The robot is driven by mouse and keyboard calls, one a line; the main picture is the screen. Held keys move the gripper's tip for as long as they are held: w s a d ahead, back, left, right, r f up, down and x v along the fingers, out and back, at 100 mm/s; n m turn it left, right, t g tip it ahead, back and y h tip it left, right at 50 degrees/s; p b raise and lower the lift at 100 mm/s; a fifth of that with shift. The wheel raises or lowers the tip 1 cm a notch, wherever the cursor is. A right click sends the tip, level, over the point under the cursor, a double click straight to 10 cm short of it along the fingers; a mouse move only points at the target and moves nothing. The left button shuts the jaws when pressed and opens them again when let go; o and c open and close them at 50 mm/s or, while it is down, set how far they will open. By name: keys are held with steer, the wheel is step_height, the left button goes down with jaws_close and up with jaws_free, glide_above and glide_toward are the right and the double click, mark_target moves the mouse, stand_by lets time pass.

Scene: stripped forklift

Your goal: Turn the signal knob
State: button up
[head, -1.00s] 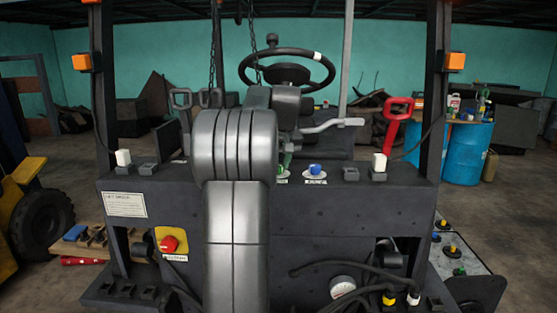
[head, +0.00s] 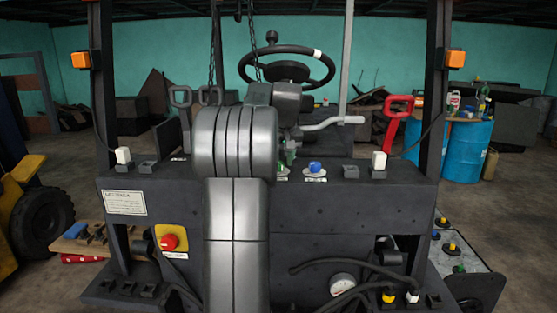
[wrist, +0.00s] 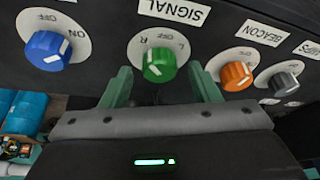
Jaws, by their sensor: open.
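The signal knob (wrist: 158,65) is green with a white pointer line and sits on a white round plate marked L, OFF and R, below the SIGNAL label (wrist: 174,10). My gripper (wrist: 160,88) is open. Its two green fingers are apart, one on each side below the knob in the wrist view, with a gap between each finger and the knob. I cannot tell how deep the fingertips reach. In the head view my arm hides most of the signal knob and my gripper (head: 288,156).
A blue knob (wrist: 47,51) is left of the signal knob. An orange BEACON knob (wrist: 236,76) and a grey knob (wrist: 284,84) are to its right, the orange one close to the right finger. A red emergency button (head: 169,242) is lower on the panel.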

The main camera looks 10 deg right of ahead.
steer(key=v, duration=1.3)
steer(key=shift+s+r+b, duration=0.2)
steer(key=shift+r+b, duration=0.1)
steer(key=shift+f, duration=0.15)
steer(key=x, duration=1.3)
steer(key=shift+w+f+p, duration=0.25)
steer(key=shift+p, duration=0.1)
